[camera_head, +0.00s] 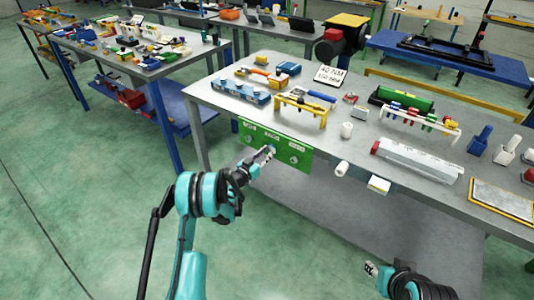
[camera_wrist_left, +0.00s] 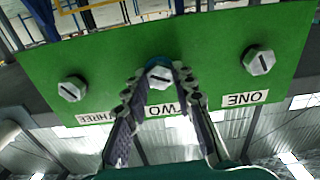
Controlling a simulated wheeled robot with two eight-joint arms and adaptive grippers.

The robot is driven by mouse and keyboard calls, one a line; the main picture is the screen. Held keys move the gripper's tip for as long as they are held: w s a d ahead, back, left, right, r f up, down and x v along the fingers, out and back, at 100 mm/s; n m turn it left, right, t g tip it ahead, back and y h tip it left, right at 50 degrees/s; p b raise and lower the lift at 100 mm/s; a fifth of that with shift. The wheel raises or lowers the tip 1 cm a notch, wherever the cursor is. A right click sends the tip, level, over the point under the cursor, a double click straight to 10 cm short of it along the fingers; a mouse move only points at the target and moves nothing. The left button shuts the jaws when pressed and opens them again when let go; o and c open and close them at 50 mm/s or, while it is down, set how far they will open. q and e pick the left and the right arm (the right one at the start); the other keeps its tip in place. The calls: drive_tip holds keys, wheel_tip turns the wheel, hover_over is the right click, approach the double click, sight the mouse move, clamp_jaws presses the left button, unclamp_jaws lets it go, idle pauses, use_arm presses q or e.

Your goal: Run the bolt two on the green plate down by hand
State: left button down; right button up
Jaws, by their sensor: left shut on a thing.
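The green plate (camera_head: 307,152) hangs on the front edge of the grey table. In the left wrist view, the plate (camera_wrist_left: 110,60) appears upside down with labels ONE, TWO and THREE. Bolt two (camera_wrist_left: 160,75), a silver slotted hex head, is in the middle, with a blue part behind it. My left gripper (camera_head: 268,152) reaches the plate from the front; its fingers (camera_wrist_left: 160,88) are shut on bolt two from both sides. Bolt one (camera_wrist_left: 259,60) and bolt three (camera_wrist_left: 72,89) stand free on either side. My right gripper (camera_head: 371,269) is low at the bottom; its finger opening is unclear.
The grey table (camera_head: 220,103) holds a blue socket block (camera_head: 240,91), a yellow rack (camera_head: 302,106), a white rack of coloured tools (camera_head: 415,114) and a long grey box (camera_head: 417,160). A white cylinder (camera_head: 342,168) juts from the table edge right of the plate. Floor space is open at left.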

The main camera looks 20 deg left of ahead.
use_arm(q)
drive_tip(key=m, duration=0.6)
drive_tip(key=shift+m, duration=0.3)
idle(0.4)
drive_tip(key=c, duration=1.2)
unclamp_jaws()
drive_tip(key=shift+s, duration=0.1)
drive_tip(key=v, duration=1.2)
drive_tip(key=shift+r, duration=0.1)
